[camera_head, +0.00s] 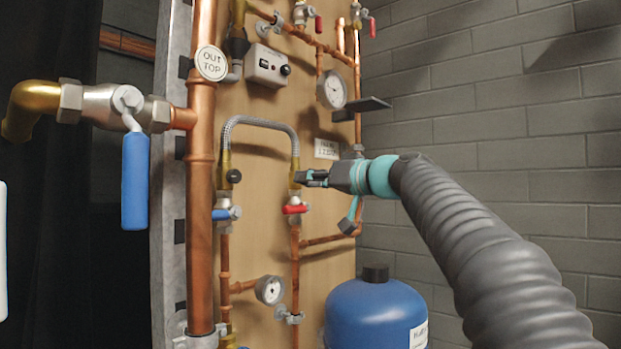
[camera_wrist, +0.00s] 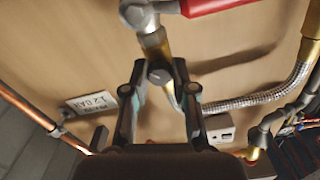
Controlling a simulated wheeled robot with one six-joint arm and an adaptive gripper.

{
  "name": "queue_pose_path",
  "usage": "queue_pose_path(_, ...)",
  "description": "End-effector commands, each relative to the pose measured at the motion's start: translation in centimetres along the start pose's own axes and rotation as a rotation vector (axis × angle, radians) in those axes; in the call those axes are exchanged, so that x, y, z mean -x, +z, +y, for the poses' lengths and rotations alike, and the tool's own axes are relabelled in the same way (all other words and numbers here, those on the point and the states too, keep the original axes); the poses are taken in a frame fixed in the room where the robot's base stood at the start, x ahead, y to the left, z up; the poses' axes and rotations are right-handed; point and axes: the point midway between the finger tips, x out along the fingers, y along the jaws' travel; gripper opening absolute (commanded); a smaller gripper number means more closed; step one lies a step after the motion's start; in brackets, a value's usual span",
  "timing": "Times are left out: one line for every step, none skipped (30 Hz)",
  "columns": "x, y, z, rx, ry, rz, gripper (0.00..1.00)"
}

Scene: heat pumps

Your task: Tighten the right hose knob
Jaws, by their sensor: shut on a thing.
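The right hose knob (camera_wrist: 160,75) is a small dark knob on the brass fitting at the right end of the braided hose (camera_head: 262,121). In the wrist view it sits between my fingertips, and the hose (camera_wrist: 255,98) runs off to the right behind it. My gripper (camera_head: 300,178) reaches in from the right and is shut on this knob. The left hose knob (camera_head: 234,176) is black and stands free on the hose's left fitting.
A red valve handle (camera_head: 295,209) lies just below my gripper and a blue one (camera_head: 222,214) to its left. A large copper pipe (camera_head: 201,240) and a blue lever (camera_head: 135,180) stand at the left. A blue tank (camera_head: 375,312) stands below my arm. A gauge (camera_head: 332,89) is above.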

Motion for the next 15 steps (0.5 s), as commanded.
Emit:
queue_pose_path(-0.01,-0.12,-0.03,-0.033,0.000,0.001,0.00)
queue_pose_path(-0.01,-0.11,-0.03,-0.050,0.000,0.001,0.00)
queue_pose_path(-0.02,-0.10,-0.02,-0.069,0.000,0.001,0.00)
queue_pose_path(-0.01,-0.09,-0.02,-0.079,0.000,0.001,0.00)
queue_pose_path(-0.01,-0.09,-0.02,-0.088,0.000,0.002,0.00)
queue_pose_path(-0.01,-0.08,-0.02,-0.094,0.000,0.002,0.00)
queue_pose_path(-0.01,-0.07,-0.02,-0.096,0.000,0.002,0.00)
queue_pose_path(-0.01,-0.07,-0.02,-0.097,0.000,0.002,0.00)
queue_pose_path(-0.01,-0.07,-0.02,-0.097,0.000,0.002,0.00)
queue_pose_path(-0.01,-0.07,-0.02,-0.097,0.000,0.002,0.00)
queue_pose_path(-0.01,-0.07,-0.02,-0.096,0.001,0.002,0.00)
queue_pose_path(0.00,-0.08,-0.02,-0.096,0.000,0.002,0.00)
queue_pose_path(0.00,-0.08,-0.02,-0.096,0.001,0.002,0.00)
queue_pose_path(0.00,-0.09,-0.03,-0.096,0.001,0.002,0.00)
queue_pose_path(0.00,-0.09,-0.03,-0.095,0.001,0.002,0.31)
